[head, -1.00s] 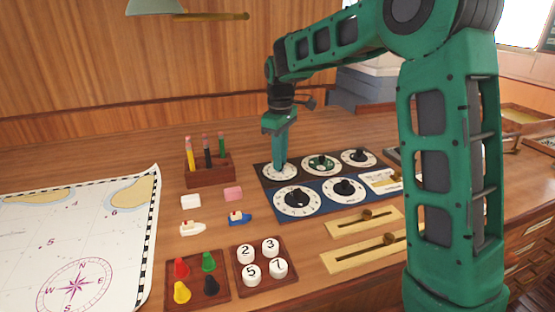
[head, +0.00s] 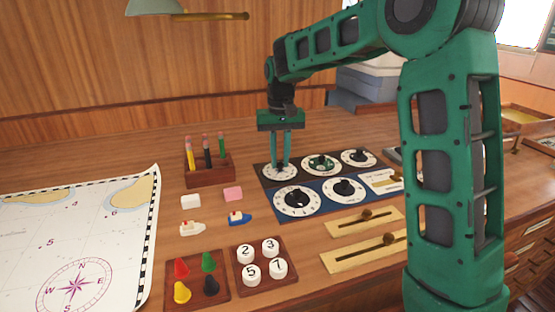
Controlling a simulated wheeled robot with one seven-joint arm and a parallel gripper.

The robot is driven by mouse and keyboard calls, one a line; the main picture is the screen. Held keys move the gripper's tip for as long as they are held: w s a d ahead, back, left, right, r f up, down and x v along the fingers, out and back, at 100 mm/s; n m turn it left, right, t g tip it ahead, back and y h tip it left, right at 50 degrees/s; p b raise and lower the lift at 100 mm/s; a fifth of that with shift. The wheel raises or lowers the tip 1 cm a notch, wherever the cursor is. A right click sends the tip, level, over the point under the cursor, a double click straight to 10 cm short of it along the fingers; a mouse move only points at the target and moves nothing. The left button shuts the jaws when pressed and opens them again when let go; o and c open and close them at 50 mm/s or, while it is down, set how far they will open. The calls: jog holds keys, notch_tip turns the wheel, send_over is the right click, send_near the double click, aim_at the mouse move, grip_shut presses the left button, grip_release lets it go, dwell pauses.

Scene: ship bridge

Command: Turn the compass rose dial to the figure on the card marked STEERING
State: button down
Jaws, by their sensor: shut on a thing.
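My gripper (head: 280,165) points straight down at the upper left dial (head: 268,175) of the dial panel. Its two fingers are shut on that dial's knob, which they mostly hide. The dial has a white face; its markings are too small to read. Other dials are an upper middle one with a green centre (head: 321,171), an upper right one (head: 347,158), a large lower left one (head: 284,206) and a lower right one (head: 333,197). I cannot tell which face bears a compass rose. A pale card (head: 382,180) lies at the panel's lower right; its writing is unreadable.
Wooden sliders (head: 340,229) lie in front of the panel. A pencil block (head: 210,172), erasers (head: 233,193), toy boats (head: 240,217), a peg tray (head: 197,306) and a numbered-piece tray (head: 265,289) stand left. A chart (head: 110,230) covers the far left.

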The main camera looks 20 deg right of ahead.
aim_at(280, 163)
jog(key=shift+w+r+m, duration=0.15)
jog(key=shift+m, duration=1.45)
jog(key=c, duration=1.6)
grip_release()
notch_tip(280, 163, up, 11)
jog(key=shift+f, duration=0.2)
